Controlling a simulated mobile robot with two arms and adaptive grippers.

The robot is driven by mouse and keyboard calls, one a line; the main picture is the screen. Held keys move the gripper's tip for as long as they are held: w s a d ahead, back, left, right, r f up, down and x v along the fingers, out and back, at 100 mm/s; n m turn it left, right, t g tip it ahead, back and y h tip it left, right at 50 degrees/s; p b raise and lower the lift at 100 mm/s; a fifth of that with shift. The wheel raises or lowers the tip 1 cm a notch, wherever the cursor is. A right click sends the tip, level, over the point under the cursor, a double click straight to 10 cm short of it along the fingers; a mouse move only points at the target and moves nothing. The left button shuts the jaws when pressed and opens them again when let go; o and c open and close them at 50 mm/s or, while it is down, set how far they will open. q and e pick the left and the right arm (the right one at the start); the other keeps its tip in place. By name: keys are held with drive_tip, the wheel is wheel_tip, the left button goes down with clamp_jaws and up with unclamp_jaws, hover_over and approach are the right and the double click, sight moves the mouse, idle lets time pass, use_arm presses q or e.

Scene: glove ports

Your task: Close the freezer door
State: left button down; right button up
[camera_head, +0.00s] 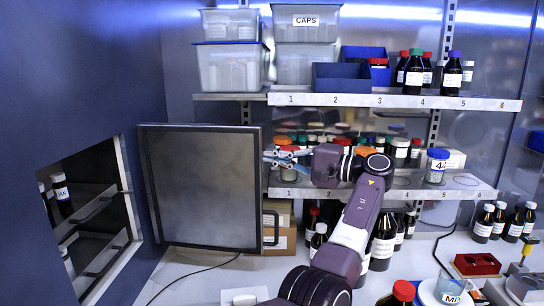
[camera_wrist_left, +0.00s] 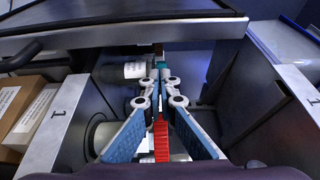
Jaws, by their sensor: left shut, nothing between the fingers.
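The freezer door (camera_head: 203,188) stands wide open as a dark panel with a grey frame. Its black handle (camera_head: 275,228) is on the right edge. The freezer opening (camera_head: 92,222) in the left wall shows dark inside, with shelves and bottles. My left gripper (camera_head: 268,158) is shut and empty beside the door's upper right edge. In the left wrist view its fingertips (camera_wrist_left: 160,68) meet just below the door's edge (camera_wrist_left: 110,36). I cannot tell whether they touch it. The handle also shows at the far left of that view (camera_wrist_left: 20,56). My right gripper is in neither view.
Two numbered shelves (camera_head: 395,100) with bottles, bins and jars stand behind my left arm. Cardboard boxes (camera_head: 283,240) sit beside the door. Bottles, a beaker (camera_head: 450,289) and a red block (camera_head: 476,264) stand on the counter at right. A cable lies below the door.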

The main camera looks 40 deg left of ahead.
use_arm(q)
drive_tip(key=s+d+p, duration=0.1)
drive_tip(key=s+d, duration=0.1)
drive_tip(key=shift+s, duration=0.35)
drive_tip(key=shift+w+d, duration=0.1)
idle(0.3)
